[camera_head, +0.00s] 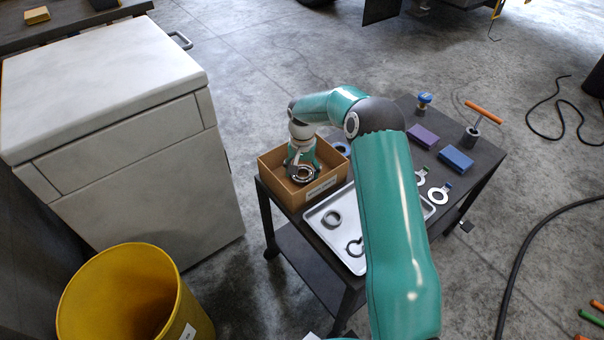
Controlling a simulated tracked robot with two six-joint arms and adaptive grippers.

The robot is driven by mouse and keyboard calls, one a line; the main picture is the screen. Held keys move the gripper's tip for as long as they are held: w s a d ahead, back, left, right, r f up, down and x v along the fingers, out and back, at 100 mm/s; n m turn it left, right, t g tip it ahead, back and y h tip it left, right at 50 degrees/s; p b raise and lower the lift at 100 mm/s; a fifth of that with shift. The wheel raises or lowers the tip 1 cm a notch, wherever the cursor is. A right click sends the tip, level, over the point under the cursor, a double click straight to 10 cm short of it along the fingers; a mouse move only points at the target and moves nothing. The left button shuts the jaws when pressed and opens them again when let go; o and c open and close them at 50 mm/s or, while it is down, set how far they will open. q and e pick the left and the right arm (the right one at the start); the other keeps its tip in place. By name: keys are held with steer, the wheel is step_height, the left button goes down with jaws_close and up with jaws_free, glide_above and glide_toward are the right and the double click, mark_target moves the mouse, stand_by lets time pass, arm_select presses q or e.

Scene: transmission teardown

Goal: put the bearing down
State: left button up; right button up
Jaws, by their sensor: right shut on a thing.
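The bearing (304,174) is a small metal ring, seen inside the open cardboard box (323,188) on the dark cart. My right gripper (302,168) reaches down into the box and is shut on the bearing. The fingers are small in the picture and partly hidden by the ring and the wrist. Whether the bearing touches the box floor cannot be told. My left gripper is not in the picture.
A metal tray (322,224) with rings lies beside the box, partly covered by my right arm. Purple (423,136) and blue (456,159) blocks and an orange-handled tool (483,113) sit on the cart's far side. A yellow bin (130,296) and white cabinet (120,130) stand left.

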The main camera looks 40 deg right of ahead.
steer(key=o, duration=1.4)
steer(key=shift+f, duration=0.1)
step_height(320, 180, up, 12)
steer(key=p, duration=0.1)
steer(key=shift+p, duration=0.4)
